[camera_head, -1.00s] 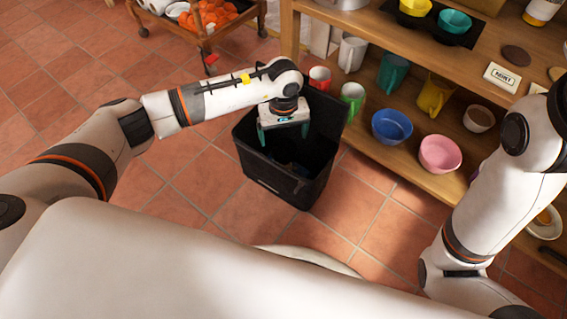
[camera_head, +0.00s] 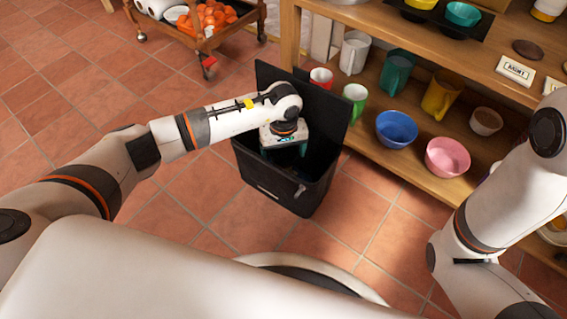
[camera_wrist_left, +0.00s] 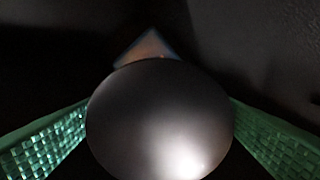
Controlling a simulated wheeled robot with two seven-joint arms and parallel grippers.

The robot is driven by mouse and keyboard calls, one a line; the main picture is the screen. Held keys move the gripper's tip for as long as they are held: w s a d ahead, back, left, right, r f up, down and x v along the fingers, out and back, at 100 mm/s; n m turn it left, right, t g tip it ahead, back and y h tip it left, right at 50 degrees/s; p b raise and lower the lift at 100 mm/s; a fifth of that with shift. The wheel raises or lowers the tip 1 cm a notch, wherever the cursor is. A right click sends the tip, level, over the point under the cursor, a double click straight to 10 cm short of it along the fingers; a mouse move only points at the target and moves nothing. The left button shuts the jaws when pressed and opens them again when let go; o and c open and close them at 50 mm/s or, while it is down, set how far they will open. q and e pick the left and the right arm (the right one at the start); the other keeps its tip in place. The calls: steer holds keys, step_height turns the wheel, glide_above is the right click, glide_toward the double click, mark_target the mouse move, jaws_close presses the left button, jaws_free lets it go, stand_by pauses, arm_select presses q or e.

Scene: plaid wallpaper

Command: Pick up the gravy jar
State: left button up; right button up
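In the left wrist view, a smooth round dark-grey top (camera_wrist_left: 160,120) fills the middle, close to the camera. It may be the gravy jar's lid; no label shows. The green padded fingers of my left gripper stand apart, one on each side of it. Their tips are hidden behind it, so contact cannot be told. In the head view my left gripper (camera_head: 285,152) points down inside a black bin (camera_head: 285,190), and what lies below it is hidden. My right arm is at the right edge; its gripper is out of view.
The bin's raised lid (camera_head: 325,105) stands behind my left wrist. A wooden shelf to the right holds a blue bowl (camera_head: 396,129), a pink bowl (camera_head: 447,157) and several mugs. A wooden cart (camera_head: 205,42) stands at the back left. The tiled floor left of the bin is clear.

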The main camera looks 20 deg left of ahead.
arm_select(q)
steer(key=c, duration=1.5)
steer(key=shift+r, duration=0.1)
